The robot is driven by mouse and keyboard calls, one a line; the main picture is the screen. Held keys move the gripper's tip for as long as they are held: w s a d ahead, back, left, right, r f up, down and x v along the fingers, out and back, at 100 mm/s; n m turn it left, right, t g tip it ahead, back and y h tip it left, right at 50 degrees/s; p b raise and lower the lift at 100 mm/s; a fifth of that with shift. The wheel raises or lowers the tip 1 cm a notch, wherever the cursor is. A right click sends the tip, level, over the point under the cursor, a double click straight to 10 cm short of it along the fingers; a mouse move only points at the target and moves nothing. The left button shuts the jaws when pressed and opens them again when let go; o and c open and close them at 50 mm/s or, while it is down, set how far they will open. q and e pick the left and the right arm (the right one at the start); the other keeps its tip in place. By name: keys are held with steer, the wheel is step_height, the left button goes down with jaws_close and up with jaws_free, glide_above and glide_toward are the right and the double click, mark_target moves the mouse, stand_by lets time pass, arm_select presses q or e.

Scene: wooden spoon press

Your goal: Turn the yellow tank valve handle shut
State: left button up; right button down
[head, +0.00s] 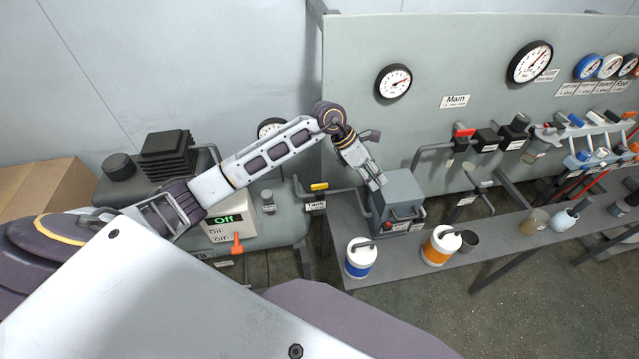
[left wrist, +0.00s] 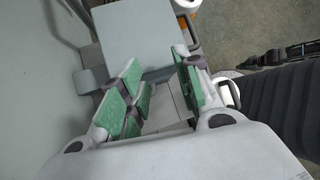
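The yellow tank valve handle (head: 319,186) is small and sits on the pipe just above the "Tank" label (head: 315,205), right of the compressor tank in the head view. It is not seen in the left wrist view. My left gripper (head: 376,184) is to the right of the handle, clear of it, with its fingers pointing down beside a grey box (head: 398,190). In the left wrist view my left gripper (left wrist: 160,78) has its green-padded fingers apart with nothing held. The grey box (left wrist: 150,35) shows just past the fingertips. My right gripper is in neither view.
The bench (head: 485,245) holds a blue-and-white canister (head: 361,262) and an orange-and-white canister (head: 437,250) near its left end. A control box reading "Off" (head: 228,219) with an orange lever (head: 237,243) stands left of the valve. Gauges and pipes line the grey panel.

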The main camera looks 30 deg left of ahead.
arm_select(q)
steer(key=w+a+f+y, duration=0.15)
steer(key=a+y, duration=0.25)
steer(key=a, duration=0.5)
steer(key=r+g+y, duration=0.1)
steer(key=g+y, duration=0.1)
steer(key=y, duration=0.1)
glide_above(320, 185)
steer(key=shift+a, duration=0.15)
steer(key=shift+f, duration=0.15)
step_height(320, 185, down, 14)
steer(key=shift+r+p, duration=0.25)
steer(key=shift+p, duration=0.9)
jaws_close()
